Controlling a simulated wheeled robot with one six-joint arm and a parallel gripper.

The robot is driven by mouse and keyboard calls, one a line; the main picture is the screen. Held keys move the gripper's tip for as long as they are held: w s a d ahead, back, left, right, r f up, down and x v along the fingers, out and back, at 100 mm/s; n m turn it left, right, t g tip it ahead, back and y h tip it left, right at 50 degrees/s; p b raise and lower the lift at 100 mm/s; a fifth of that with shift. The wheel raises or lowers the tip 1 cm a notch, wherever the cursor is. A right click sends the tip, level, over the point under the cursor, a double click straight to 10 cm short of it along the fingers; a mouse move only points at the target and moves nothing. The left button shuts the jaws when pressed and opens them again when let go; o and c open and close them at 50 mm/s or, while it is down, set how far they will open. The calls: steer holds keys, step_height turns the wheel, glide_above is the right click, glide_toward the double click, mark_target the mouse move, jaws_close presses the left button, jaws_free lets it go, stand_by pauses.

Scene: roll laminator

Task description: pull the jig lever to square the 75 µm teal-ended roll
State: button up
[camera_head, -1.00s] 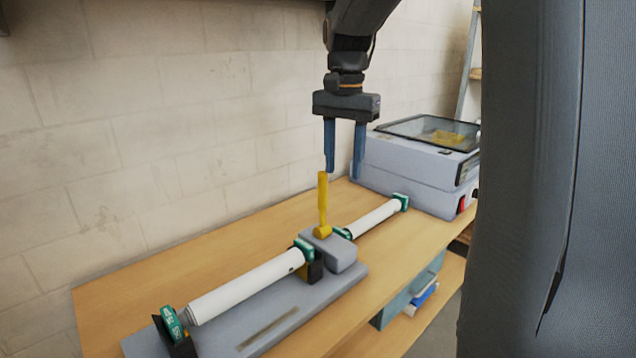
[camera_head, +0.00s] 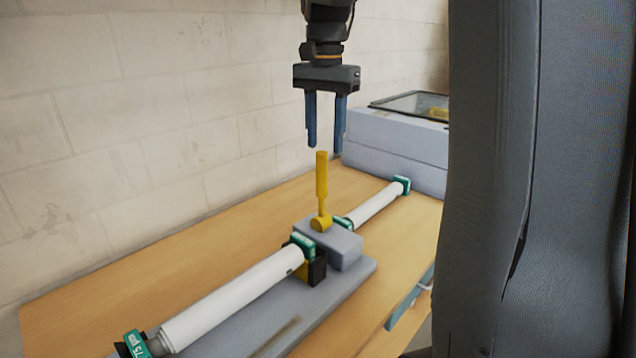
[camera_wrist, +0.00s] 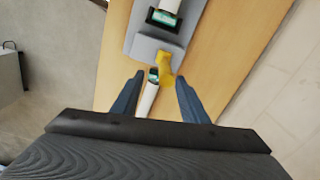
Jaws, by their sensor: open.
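The yellow jig lever (camera_head: 321,185) stands upright on the grey jig block (camera_head: 335,243). The lever also shows in the wrist view (camera_wrist: 165,68), just beyond the fingertips. The white roll with teal ends (camera_head: 235,300) lies along the jig's grey base plate, its near end marked "75 µm" and its far end against the block. My gripper (camera_head: 325,143) is open and empty, pointing down. In the wrist view the open fingers (camera_wrist: 155,82) flank the picture's middle.
A second teal-ended white roll (camera_head: 372,208) lies on the wooden bench (camera_head: 180,258) behind the block. A grey laminator (camera_head: 395,145) with a dark lid stands at the bench's back end. The brick wall (camera_head: 120,120) runs along the left. Bare bench lies left of the jig.

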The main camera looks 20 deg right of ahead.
mark_target(321, 176)
steer(key=shift+w+f+b, duration=0.4)
steer(key=shift+f+b, duration=0.15)
steer(key=shift+f, duration=0.15)
steer(key=shift+w+f+b, duration=0.35)
steer(key=shift+f+b, duration=0.15)
steer(key=shift+f, duration=0.2)
steer(key=shift+f+p, duration=0.95)
steer(key=shift+f, duration=2.9)
jaws_close()
